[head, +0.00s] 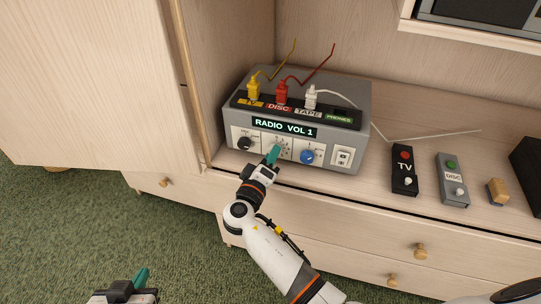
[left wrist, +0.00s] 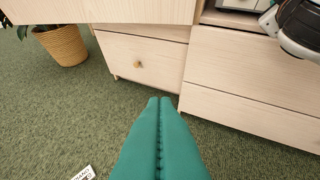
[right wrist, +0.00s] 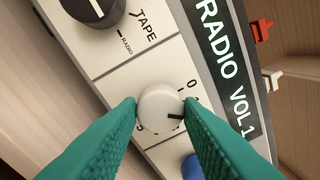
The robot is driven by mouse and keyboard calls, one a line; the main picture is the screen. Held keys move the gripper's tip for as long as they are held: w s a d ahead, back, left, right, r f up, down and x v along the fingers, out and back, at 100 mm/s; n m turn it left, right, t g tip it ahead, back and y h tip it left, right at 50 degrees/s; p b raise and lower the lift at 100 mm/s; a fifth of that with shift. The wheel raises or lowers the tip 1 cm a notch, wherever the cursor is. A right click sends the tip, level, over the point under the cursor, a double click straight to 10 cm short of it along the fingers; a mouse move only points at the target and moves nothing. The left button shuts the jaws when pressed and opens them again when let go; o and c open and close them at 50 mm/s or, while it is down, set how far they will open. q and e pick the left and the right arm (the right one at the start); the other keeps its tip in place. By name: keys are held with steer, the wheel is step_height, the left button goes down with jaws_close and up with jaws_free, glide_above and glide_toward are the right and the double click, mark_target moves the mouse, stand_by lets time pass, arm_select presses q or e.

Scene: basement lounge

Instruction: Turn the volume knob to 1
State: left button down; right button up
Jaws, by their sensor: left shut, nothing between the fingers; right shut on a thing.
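The grey radio box (head: 355,97) stands on the cabinet shelf, and its green display (head: 284,127) reads "RADIO VOL 1". The white volume knob (right wrist: 158,112) sits on the front panel between a black knob and a blue knob. Its dark pointer line faces the scale just past the 0, partly by the right fingertip. My right gripper (head: 272,155) is shut on the white knob, with one green finger on each side of it (right wrist: 162,108). My left gripper (head: 141,276) is shut and empty, low over the carpet; its fingers meet in the left wrist view (left wrist: 160,101).
The black selector knob (head: 244,143) and blue knob (head: 307,157) flank the volume knob closely. Yellow, red and white plugs stand on the box top. An open cabinet door (head: 90,80) is at left.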

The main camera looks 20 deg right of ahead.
arm_select(q)
steer(key=shift+s+a+f+g+y, duration=0.15)
steer(key=shift+s+a+f+g, duration=0.05)
steer(key=shift+s+f+g, duration=0.3)
steer(key=shift+s+a+f+g+y, duration=0.2)
steer(key=shift+s+f+g, duration=0.2)
steer(key=shift+s, duration=0.15)
arm_select(e)
steer(key=shift+n, duration=1)
steer(key=o, duration=1)
arm_select(q)
steer(key=s, duration=0.1)
steer(key=s+f+g+p, duration=0.1)
steer(key=s+a+g, duration=0.1)
steer(key=shift+f+y, duration=0.25)
steer(key=shift+f, duration=0.05)
arm_select(e)
steer(key=v, duration=1.2)
